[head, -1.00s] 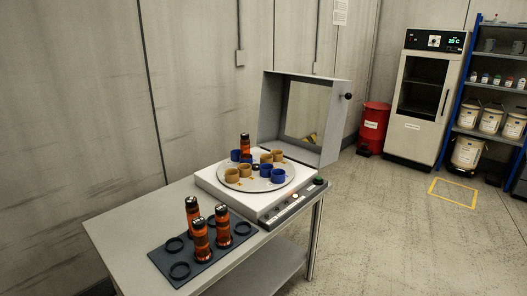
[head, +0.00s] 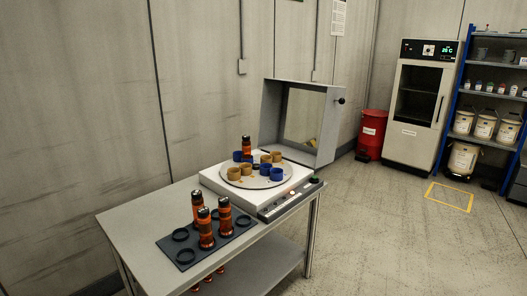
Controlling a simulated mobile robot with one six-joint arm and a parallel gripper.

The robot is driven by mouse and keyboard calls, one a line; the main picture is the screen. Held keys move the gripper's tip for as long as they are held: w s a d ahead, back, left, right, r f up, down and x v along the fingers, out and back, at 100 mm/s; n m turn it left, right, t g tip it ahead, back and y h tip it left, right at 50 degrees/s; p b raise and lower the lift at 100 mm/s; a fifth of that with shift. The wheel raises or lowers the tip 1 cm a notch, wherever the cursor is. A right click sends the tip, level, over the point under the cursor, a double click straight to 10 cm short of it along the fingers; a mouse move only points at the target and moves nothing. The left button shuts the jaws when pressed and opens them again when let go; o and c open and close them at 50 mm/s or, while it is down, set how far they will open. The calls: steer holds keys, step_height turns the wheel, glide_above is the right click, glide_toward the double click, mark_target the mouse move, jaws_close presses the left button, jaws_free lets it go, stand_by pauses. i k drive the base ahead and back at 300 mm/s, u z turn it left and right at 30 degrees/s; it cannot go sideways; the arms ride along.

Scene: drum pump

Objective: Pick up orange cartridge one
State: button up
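Several amber-orange cartridges with dark caps are in the head view. Three stand upright in a dark rack (head: 184,254) at the near end of the table: a rear-left cartridge (head: 197,207), a front cartridge (head: 206,230) and a right cartridge (head: 225,217). A further orange cartridge (head: 246,147) stands upright at the back of the round turntable (head: 252,183), among blue and tan cups. I cannot tell which one is cartridge one. My gripper is not in view.
The grey table (head: 130,222) bears a white turntable machine (head: 212,185) with a raised, windowed lid (head: 268,125). Small orange pieces (head: 208,279) show below the table's front edge. A red bin (head: 372,134), a cabinet (head: 415,105) and shelves stand behind. Floor at right is open.

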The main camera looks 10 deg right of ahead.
mark_target(246, 143)
steer(key=u, duration=0.15)
steer(key=i, duration=0.95)
steer(key=z, duration=1.15)
steer(key=k, duration=0.15)
steer(key=u, duration=3.1)
